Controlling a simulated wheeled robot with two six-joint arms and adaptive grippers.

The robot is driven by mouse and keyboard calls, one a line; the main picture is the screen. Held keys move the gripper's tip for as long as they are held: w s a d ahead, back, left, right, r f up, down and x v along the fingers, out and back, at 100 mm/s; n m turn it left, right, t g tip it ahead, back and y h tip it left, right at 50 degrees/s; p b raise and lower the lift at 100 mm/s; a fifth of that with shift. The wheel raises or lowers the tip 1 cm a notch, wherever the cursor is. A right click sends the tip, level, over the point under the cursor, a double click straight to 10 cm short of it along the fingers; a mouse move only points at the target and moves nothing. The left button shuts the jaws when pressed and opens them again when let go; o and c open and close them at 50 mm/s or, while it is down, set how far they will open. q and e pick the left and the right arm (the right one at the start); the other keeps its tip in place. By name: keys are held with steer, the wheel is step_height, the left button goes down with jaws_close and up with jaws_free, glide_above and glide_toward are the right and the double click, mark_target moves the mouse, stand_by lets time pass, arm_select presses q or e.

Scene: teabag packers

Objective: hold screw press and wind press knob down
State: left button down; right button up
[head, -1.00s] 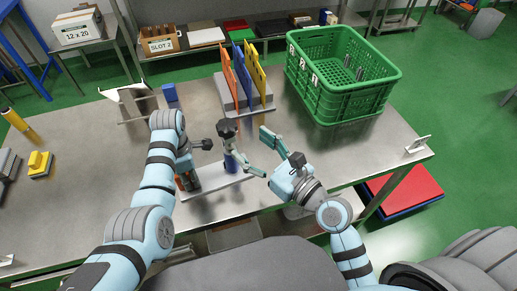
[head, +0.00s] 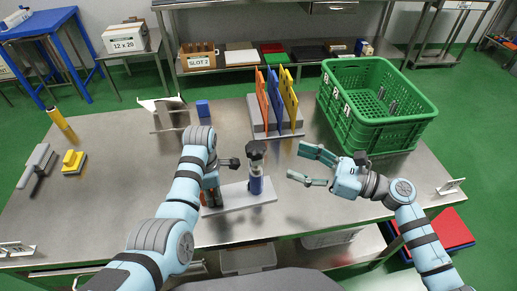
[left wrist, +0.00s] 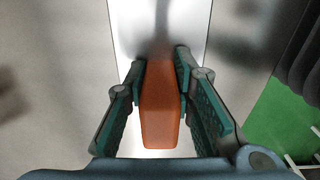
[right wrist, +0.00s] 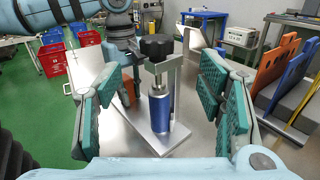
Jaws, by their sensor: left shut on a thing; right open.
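The screw press stands on a pale base plate (head: 236,198) on the steel table. Its black knob (head: 256,149) sits on top of a screw, above a blue cylinder (head: 256,185). The knob also shows in the right wrist view (right wrist: 156,47), with the blue cylinder (right wrist: 160,110) upright below it. My left gripper (head: 211,195) is shut on the orange handle (left wrist: 160,105) at the left end of the plate. My right gripper (head: 308,165) is open and empty, to the right of the knob and apart from it.
A rack with orange, blue and yellow panels (head: 291,100) stands behind the press. A green crate (head: 378,105) stands at the back right. A blue block (head: 203,108) and a yellow-topped block (head: 74,160) lie to the left. The table in front of the right gripper is clear.

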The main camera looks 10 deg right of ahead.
mark_target(262, 154)
steer(key=x, duration=1.2)
steer(key=shift+s+a+r, duration=0.1)
steer(key=shift+s+a, duration=0.05)
steer(key=shift+s, duration=0.05)
steer(key=c, duration=1.2)
steer(key=shift+o, duration=0.2)
steer(key=shift+s+m+t+h, duration=0.1)
steer(key=shift+m+t+h, duration=0.35)
steer(key=shift+t, duration=0.35)
steer(key=m+t+h, duration=0.3)
steer(key=h, duration=0.1)
steer(key=shift+m+t, duration=0.25)
steer(key=shift+t, duration=0.05)
steer(key=o, duration=1.2)
steer(key=shift+c, duration=0.2)
